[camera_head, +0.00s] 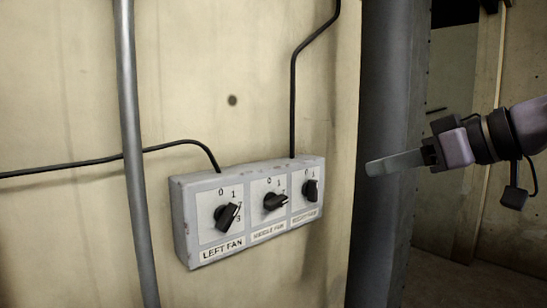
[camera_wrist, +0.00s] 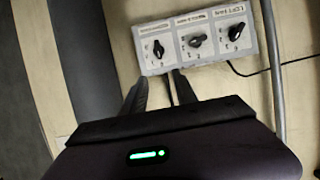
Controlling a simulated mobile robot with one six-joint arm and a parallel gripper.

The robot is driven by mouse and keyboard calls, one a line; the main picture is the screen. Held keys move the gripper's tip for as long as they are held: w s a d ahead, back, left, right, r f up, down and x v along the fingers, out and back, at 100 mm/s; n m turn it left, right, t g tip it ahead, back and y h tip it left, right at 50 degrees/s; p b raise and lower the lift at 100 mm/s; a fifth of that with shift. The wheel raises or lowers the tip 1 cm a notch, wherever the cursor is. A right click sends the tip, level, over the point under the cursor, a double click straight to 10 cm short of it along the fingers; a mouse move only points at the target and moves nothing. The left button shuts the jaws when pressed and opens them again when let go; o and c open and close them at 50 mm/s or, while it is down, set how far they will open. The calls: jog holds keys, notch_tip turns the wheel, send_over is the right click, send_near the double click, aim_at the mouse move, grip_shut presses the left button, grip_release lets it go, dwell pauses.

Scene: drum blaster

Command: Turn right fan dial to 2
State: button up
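A grey control box (camera_head: 180,222) on the wall carries three black dials above labels. The right fan dial (camera_head: 311,190) is at the box's right end in the head view, its knob roughly upright; its exact number is too small to tell. In the wrist view the box is upside down and the right fan dial (camera_wrist: 158,49) is at its left end. My gripper (camera_head: 372,168) is to the right of the box, apart from it. In the wrist view my gripper (camera_wrist: 158,80) is open, with two dark fingers apart and nothing seen between them, pointing toward the right dial.
The middle fan dial (camera_head: 276,201) and left fan dial (camera_head: 227,217) sit beside it. A vertical pipe (camera_head: 132,150) runs left of the box. Black cables (camera_head: 294,90) enter its top. A dark column (camera_head: 385,90) stands right of the wall panel.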

aim_at(317, 185)
jog(key=p+x, duration=0.1)
jog(key=x, duration=1)
jog(key=p+x, duration=0.1)
jog(key=x, duration=0.4)
jog(key=shift+w+f+p, duration=0.15)
jog(key=shift+f+p, duration=0.2)
jog(key=shift+f, duration=0.05)
jog(key=shift+d, duration=0.1)
jog(key=shift+c, duration=0.4)
grip_shut()
